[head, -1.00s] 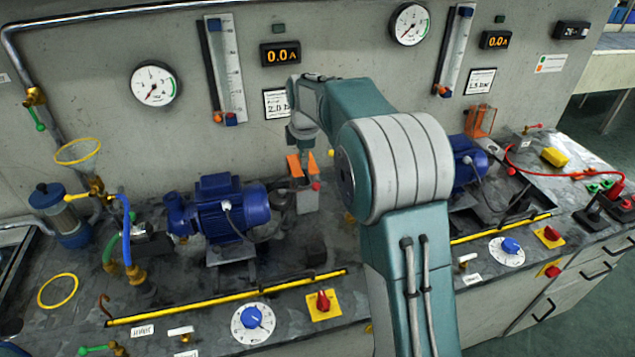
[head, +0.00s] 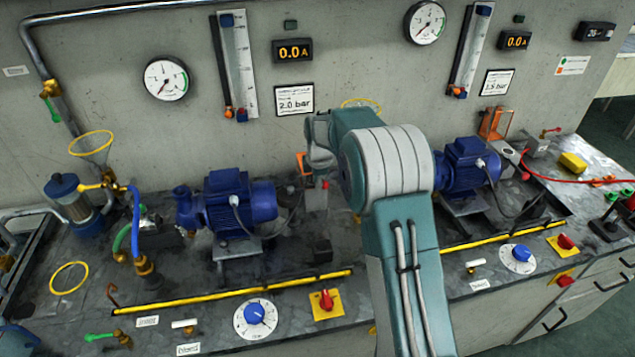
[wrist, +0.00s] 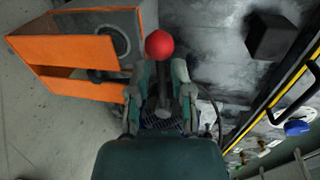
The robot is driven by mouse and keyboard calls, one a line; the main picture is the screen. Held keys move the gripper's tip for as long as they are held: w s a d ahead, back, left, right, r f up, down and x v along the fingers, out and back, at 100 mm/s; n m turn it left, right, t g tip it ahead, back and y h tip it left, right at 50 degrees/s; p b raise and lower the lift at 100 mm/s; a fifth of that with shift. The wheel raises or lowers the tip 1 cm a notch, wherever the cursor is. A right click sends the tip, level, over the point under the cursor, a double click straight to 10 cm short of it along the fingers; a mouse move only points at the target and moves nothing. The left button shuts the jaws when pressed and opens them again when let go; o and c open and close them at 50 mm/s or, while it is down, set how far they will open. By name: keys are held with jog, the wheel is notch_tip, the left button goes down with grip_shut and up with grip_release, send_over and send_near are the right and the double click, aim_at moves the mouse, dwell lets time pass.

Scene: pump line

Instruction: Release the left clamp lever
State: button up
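A lever with a red ball knob (wrist: 160,43) shows in the wrist view just ahead of my gripper (wrist: 160,72). Its dark stem runs back between my two fingers, which stand apart on either side of it with some gap visible. I see no clear grip on it. In the head view the red knob (head: 325,184) is small, beside the left blue pump motor (head: 237,203), and my arm hides most of the gripper there.
An orange-framed guard (wrist: 75,50) stands close left of the knob in the wrist view. A dark block (wrist: 272,36) is on the bench to the right. A yellow rail (head: 235,291) runs along the bench front. The wall with gauges (head: 166,79) rises behind.

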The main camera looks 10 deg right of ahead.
jog(key=shift+a+f, duration=0.15)
jog(key=shift+a, duration=0.35)
grip_shut()
jog(key=shift+d, duration=0.15)
jog(key=shift+s, duration=0.1)
jog(key=s+a+m+g+h, duration=0.2)
jog(key=s+a+m, duration=0.4)
jog(key=m, duration=1.2)
jog(key=shift+s+a, duration=0.2)
jog(key=shift+a, duration=0.3)
jog(key=shift+a+f, duration=0.1)
jog(key=shift+a, duration=0.05)
